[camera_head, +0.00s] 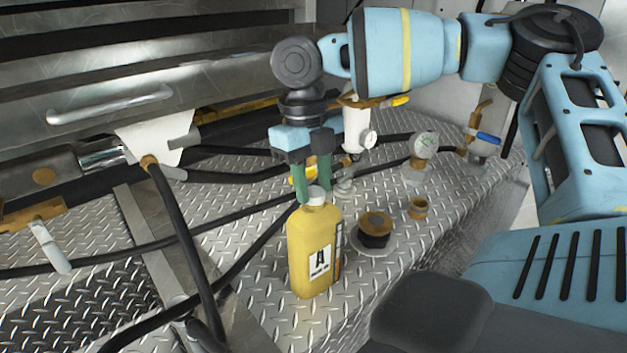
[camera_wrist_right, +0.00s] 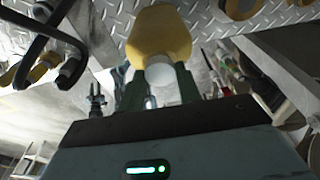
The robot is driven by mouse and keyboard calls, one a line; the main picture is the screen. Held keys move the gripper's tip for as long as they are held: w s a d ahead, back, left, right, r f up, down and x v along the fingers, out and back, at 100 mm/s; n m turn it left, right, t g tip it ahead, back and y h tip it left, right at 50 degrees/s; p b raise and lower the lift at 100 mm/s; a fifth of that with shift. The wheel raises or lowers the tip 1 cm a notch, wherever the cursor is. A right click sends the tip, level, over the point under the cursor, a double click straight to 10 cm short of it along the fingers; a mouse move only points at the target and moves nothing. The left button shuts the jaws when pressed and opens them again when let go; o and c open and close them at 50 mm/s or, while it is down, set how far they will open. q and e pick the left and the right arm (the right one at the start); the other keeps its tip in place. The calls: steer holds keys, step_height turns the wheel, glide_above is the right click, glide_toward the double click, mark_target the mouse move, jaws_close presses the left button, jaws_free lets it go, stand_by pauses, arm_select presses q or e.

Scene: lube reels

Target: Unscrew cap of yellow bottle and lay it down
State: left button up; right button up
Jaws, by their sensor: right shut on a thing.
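A yellow bottle (camera_head: 309,250) with a label marked "A" stands upright on the diamond-plate deck (camera_head: 235,235). Its white cap (camera_head: 316,195) is at the top of its neck. My right gripper (camera_head: 312,194) points down from above, its green fingers shut on the cap. In the right wrist view the yellow bottle (camera_wrist_right: 160,35) and the white cap (camera_wrist_right: 160,72) show between the fingers. The cap appears to sit on the bottle; whether it is loose cannot be told. My left gripper is not in view.
Black hoses (camera_head: 180,235) run across the deck left of the bottle. A black and brass fitting (camera_head: 375,228) and a small brass fitting (camera_head: 418,208) stand to its right. Bare deck lies around the bottle's base.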

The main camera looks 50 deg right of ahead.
steer(key=shift+s+f+n, duration=0.1)
steer(key=shift+f+n, duration=0.15)
steer(key=shift+n, duration=0.95)
steer(key=shift+a+n+h, duration=0.1)
steer(key=shift+n+h, duration=0.2)
steer(key=shift+n, duration=0.8)
steer(key=shift+f+n, duration=0.1)
steer(key=shift+n, duration=1.4)
steer(key=o, duration=0.7)
steer(key=shift+c, duration=0.2)
steer(key=o, duration=0.7)
steer(key=shift+r, duration=0.2)
